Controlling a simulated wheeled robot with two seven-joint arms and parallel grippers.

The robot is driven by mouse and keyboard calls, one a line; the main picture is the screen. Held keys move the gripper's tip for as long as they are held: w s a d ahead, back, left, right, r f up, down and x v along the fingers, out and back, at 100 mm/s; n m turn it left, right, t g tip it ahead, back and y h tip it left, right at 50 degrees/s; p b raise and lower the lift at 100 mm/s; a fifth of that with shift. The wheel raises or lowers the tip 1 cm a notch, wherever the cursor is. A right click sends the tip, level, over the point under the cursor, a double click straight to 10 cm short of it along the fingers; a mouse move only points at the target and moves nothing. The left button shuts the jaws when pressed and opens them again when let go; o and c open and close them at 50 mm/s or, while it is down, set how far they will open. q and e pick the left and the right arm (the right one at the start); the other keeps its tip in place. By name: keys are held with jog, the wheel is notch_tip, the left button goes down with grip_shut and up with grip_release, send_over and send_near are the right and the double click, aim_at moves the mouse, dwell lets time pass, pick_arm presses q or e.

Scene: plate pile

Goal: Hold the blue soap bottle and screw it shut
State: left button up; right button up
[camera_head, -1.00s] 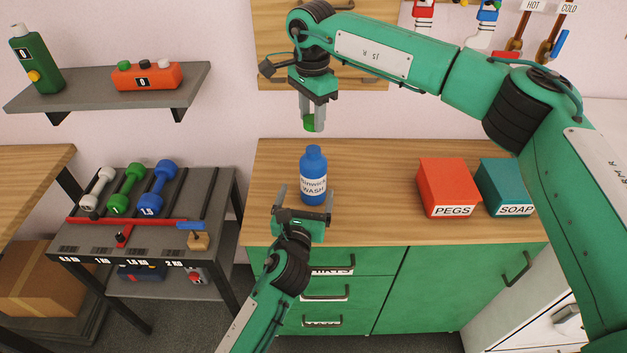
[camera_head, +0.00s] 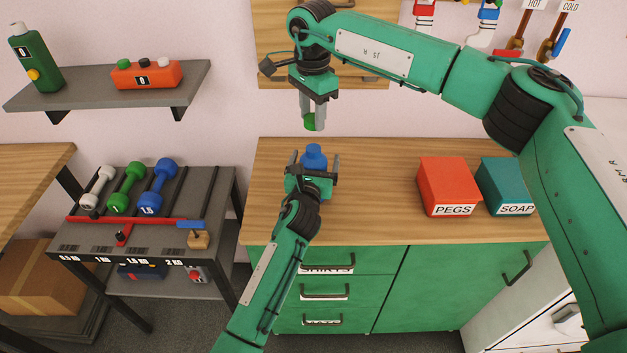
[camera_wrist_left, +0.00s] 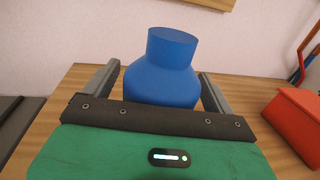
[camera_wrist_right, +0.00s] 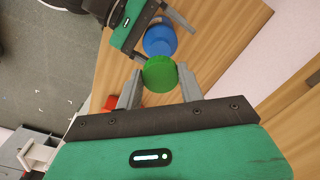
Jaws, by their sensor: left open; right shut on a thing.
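The blue soap bottle (camera_head: 313,156) stands upright on the wooden counter, its lower part hidden behind my left gripper (camera_head: 313,162) in the head view. In the left wrist view the uncapped bottle (camera_wrist_left: 168,72) is between the open fingers, with no clear sign of a grip. My right gripper (camera_head: 313,112) points down above the bottle, shut on a green cap (camera_head: 309,123). In the right wrist view the cap (camera_wrist_right: 159,73) is held between the fingertips, with the bottle (camera_wrist_right: 160,40) below it.
A red PEGS box (camera_head: 446,184) and a teal SOAP box (camera_head: 503,184) stand on the right of the counter (camera_head: 385,225). A dumbbell rack (camera_head: 140,215) is at the left. The counter between bottle and boxes is clear.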

pick_arm(q)
jog(key=c, duration=1.5)
jog(key=shift+o, duration=0.2)
pick_arm(e)
send_over(313, 148)
jog(key=shift+f, duration=2.5)
jog(key=shift+s+f, duration=0.1)
jog(key=shift+a+f, duration=0.1)
jog(key=shift+f, duration=0.7)
jog(key=shift+f, duration=0.55)
